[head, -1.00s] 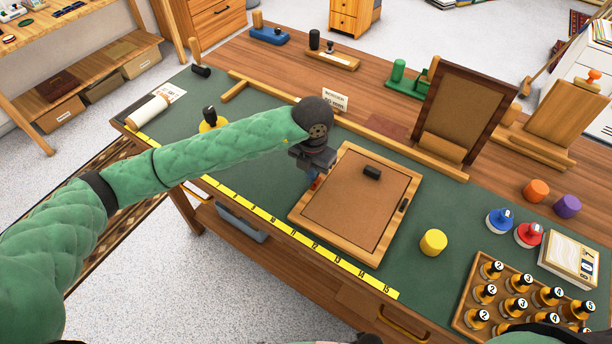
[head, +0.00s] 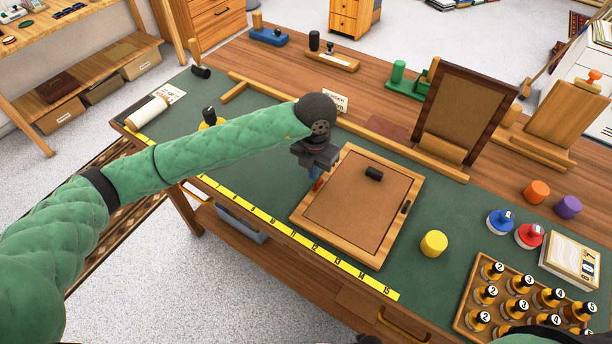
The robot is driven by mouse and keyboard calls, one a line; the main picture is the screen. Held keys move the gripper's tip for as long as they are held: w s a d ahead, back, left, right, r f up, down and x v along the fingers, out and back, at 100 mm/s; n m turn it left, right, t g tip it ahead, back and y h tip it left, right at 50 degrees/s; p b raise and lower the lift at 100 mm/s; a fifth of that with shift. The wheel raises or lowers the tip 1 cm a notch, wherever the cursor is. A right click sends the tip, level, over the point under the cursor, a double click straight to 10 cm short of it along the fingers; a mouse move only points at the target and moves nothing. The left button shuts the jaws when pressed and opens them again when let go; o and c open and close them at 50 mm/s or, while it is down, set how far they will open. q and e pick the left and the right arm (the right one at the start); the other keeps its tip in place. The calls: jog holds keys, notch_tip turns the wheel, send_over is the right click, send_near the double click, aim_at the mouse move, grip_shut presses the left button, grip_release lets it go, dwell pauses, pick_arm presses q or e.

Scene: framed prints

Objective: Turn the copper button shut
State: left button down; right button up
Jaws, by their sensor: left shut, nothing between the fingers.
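A wooden frame (head: 378,254) lies face down on the green mat with its brown backing board (head: 350,210) showing. A small dark block (head: 374,173) sits on the board near the far edge. A dark fitting (head: 405,207) sits on the frame's right side. I cannot make out a copper button; the frame's left side is partly hidden by my left gripper. My left gripper (head: 316,178) is shut and empty, pointing down at that left side. A small blue and red bit shows by its tips. I cannot tell whether it touches the frame. My right gripper is not in view.
A yellow ruler strip (head: 285,234) runs along the mat's front edge. A yellow cylinder (head: 433,243) stands right of the frame. A tray of numbered stamps (head: 463,322) is at the lower right. A dark framed board (head: 465,110) stands upright behind. A wooden rail (head: 390,143) crosses behind the frame.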

pick_arm(q)
jog(key=shift+r+p, duration=0.45)
jog(key=shift+r, duration=2.45)
